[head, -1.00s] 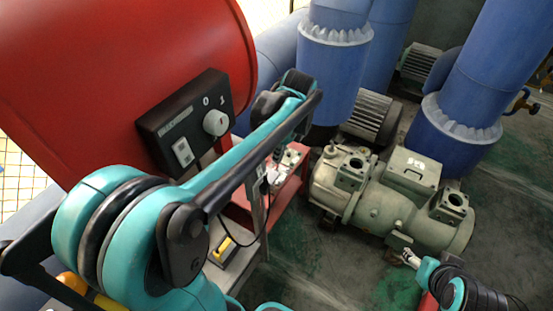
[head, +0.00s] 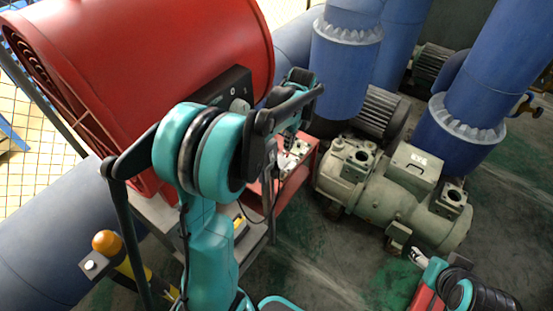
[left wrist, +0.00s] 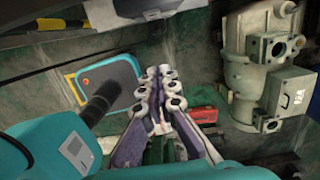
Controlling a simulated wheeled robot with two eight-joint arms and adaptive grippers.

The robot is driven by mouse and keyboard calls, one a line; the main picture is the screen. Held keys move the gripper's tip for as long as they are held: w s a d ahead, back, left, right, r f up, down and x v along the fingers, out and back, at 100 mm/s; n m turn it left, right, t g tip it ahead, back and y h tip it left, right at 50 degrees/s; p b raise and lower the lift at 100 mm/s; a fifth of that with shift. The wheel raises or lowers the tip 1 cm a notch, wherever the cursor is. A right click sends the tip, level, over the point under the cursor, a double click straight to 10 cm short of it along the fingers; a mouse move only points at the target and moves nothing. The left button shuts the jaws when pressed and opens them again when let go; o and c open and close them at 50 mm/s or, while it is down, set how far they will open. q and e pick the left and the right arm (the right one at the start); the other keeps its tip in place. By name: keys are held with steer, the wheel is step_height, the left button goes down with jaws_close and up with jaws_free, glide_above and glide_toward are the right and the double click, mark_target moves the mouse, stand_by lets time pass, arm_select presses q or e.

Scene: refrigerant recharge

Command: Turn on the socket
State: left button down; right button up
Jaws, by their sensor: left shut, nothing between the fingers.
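I cannot single out the socket with certainty. A black control panel (head: 227,86) on the red drum-shaped machine (head: 140,75) shows its top marks; my left arm hides its lower part. My left gripper (head: 284,163) hangs beside the small red stand (head: 305,160), near pale fittings there. I cannot tell whether it touches them. In the left wrist view its fingers (left wrist: 158,78) are together and hold nothing. What seems to be my right gripper (head: 418,257) shows small at the lower right, near the compressor's foot; its fingers are too small to read.
A grey-green compressor (head: 350,180) stands on the dark floor (head: 310,265), with blue pipes (head: 345,70) behind it. A red box (head: 424,298) lies at the lower right. A yellow item (head: 239,226) is under the drum.

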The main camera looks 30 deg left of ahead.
mark_target(271, 156)
arm_select(q)
steer(key=shift+w+a+f, duration=0.1)
steer(key=shift+w+f, duration=0.05)
steer(key=shift+w, duration=0.05)
steer(key=a+f, duration=0.1)
steer(key=f, duration=0.2)
steer(key=a+f+b, duration=0.1)
steer(key=a+f, duration=0.1)
steer(key=f, duration=0.2)
steer(key=a+f+b, duration=0.1)
steer(key=a+f, duration=0.1)
steer(key=f, duration=0.1)
steer(key=shift+w+f, duration=0.1)
steer(key=shift+f, duration=0.1)
steer(key=shift+f+b, duration=0.1)
steer(key=shift+b, duration=0.25)
